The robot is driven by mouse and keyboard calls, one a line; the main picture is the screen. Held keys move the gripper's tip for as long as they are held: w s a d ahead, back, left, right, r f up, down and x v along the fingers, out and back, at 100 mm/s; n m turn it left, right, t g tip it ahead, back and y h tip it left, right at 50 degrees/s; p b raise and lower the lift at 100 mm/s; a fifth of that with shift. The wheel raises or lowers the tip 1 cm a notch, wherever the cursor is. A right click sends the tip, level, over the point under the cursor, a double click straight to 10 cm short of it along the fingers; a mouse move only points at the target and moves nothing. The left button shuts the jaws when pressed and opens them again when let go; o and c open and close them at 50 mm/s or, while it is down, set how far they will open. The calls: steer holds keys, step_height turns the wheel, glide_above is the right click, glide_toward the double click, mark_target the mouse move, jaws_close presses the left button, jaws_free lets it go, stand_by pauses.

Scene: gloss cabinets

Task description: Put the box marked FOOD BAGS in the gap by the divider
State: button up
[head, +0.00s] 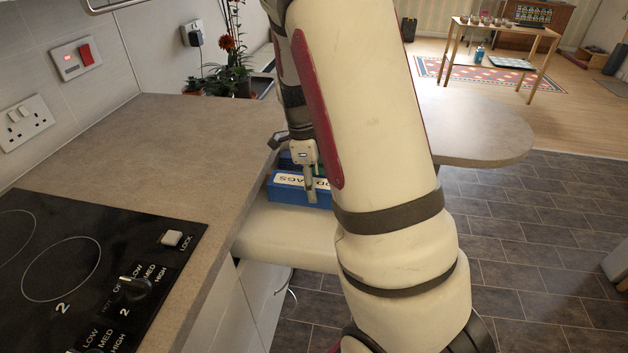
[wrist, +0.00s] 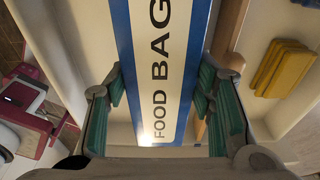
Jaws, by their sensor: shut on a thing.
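The blue box marked FOOD BAGS (wrist: 158,65) has a white label with dark letters. It fills the middle of the wrist view, between the green finger pads of my gripper (wrist: 160,92), which is shut on it. In the head view the box (head: 287,188) shows beside the counter's edge, partly hidden by my gripper (head: 310,182) and arm. A wooden strip, apparently the divider (wrist: 232,22), runs just right of the box in the wrist view. The box's far end is out of that view, and I cannot tell its height above the surface below.
Folded yellow cloths or sponges (wrist: 283,68) lie right of the wooden strip, in a pale compartment. In the head view a grey worktop (head: 165,140) with a black hob (head: 90,270) is at left. A potted plant (head: 232,75) stands behind.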

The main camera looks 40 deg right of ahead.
steer(key=shift+f+b, duration=1.3)
steer(key=shift+f, duration=1.45)
steer(key=shift+f, duration=0.2)
steer(key=o, duration=1.4)
steer(key=r, duration=0.4)
steer(key=w+r, duration=0.1)
steer(key=r, duration=0.3)
steer(key=a+r, duration=0.1)
steer(key=r, duration=0.3)
steer(key=shift+w, duration=0.2)
steer(key=shift+a, duration=0.1)
